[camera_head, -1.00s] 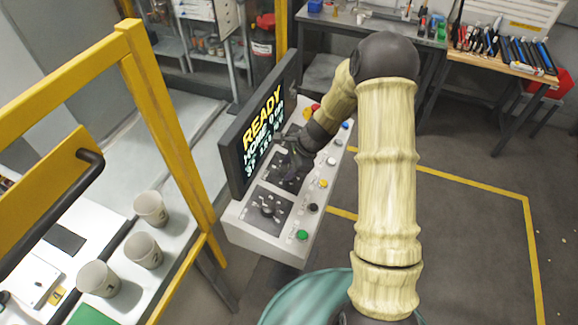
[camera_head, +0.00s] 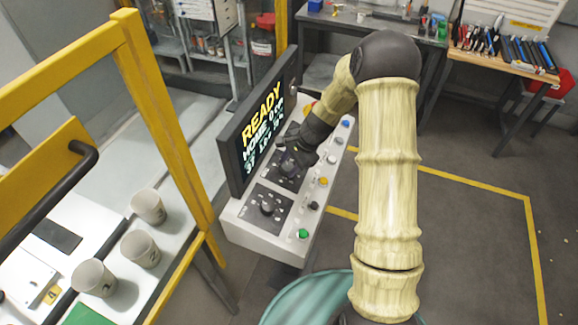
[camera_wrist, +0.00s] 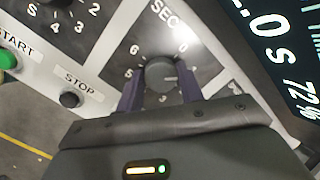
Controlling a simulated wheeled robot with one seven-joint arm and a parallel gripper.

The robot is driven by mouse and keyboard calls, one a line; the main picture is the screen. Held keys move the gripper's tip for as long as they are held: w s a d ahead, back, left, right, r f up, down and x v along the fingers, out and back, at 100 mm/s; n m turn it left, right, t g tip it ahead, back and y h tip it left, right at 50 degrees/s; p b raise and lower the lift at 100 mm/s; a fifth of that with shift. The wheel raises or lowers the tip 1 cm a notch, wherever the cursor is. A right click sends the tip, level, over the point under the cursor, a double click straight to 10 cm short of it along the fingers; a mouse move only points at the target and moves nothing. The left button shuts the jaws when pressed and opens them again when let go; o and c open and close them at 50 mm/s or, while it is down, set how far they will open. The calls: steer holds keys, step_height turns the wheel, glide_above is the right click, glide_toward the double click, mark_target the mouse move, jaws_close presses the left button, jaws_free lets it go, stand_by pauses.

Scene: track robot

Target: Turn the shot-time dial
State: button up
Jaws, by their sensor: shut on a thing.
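The control panel (camera_head: 258,238) is a light console with dark dial plates and coloured buttons. The dial (camera_wrist: 161,72) is a round dark knob on a plate marked SEC, with numbers around it. My gripper's two dark fingers (camera_wrist: 161,88) stand on opposite sides of this knob and are shut on it. In the head view my gripper (camera_head: 292,163) is at the panel's middle dial plate and hides most of that knob. Another dial (camera_head: 267,208) is free on the nearer plate.
A tilted screen (camera_head: 262,120) reading READY stands along the panel's left. A STOP button (camera_wrist: 70,99) and a green START button (camera_wrist: 7,58) are near my gripper. A yellow frame (camera_head: 165,120) and several cups (camera_head: 140,248) are at the left.

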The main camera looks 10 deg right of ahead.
steer(key=n+b, duration=0.2)
steer(key=n, duration=0.2)
steer(key=shift+w+n+g, duration=0.1)
steer(key=shift+n+g, duration=0.2)
steer(key=shift+g, duration=0.1)
steer(key=shift+n+g+h+b, duration=0.35)
steer(key=shift+n+b, duration=0.3)
steer(key=shift+n, duration=1.65)
steer(key=shift+r, duration=0.1)
steer(key=o, duration=1)
steer(key=shift+d, duration=0.1)
steer(key=b+v, duration=0.3)
steer(key=v, duration=1.4)
steer(key=shift+r, duration=0.2)
